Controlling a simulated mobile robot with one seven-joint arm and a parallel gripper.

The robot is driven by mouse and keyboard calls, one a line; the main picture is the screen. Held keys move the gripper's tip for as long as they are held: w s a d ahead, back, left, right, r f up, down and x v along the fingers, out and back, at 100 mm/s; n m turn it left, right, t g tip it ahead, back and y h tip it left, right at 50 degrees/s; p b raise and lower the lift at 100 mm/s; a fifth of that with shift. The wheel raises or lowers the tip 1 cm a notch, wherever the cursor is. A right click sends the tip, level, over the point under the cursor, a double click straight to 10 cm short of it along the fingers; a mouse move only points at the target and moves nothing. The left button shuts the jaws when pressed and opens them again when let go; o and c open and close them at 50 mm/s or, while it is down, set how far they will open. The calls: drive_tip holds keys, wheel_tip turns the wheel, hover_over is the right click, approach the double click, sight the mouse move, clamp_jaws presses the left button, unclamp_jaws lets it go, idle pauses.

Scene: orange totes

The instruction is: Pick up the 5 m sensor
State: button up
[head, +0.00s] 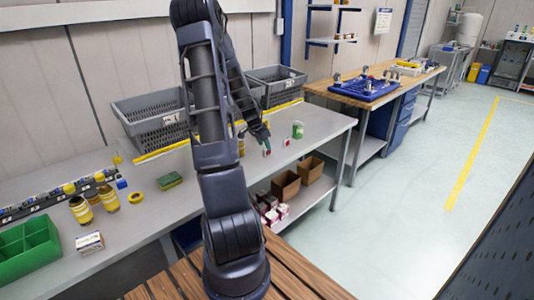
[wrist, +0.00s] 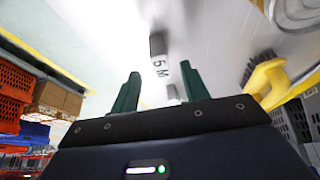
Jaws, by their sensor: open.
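The 5 m sensor (wrist: 160,66) shows in the wrist view as a small pale block marked "5 M" with a dark end. It lies ahead of and between the two green fingers of my gripper (wrist: 160,74). The fingers are apart with nothing held between them. In the head view my gripper (head: 263,133) is low over the grey bench. Two small white-and-red items, one (head: 266,153) just below the gripper and one (head: 286,142) to its right, stand there; I cannot tell which is the 5 m sensor.
A green can (head: 298,130) stands right of the gripper. Grey crates (head: 150,118) line the back of the bench. A green-yellow sponge (head: 169,181), yellow jars (head: 81,210) and a green bin (head: 28,247) are at left. A yellow object (wrist: 266,78) is right of the fingers.

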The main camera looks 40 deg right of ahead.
sight(267, 152)
drive_tip(key=shift+d+x, duration=0.2)
drive_tip(key=shift+x, duration=2.25)
clamp_jaws()
drive_tip(key=shift+w+r, duration=0.1)
drive_tip(key=shift+r, duration=0.1)
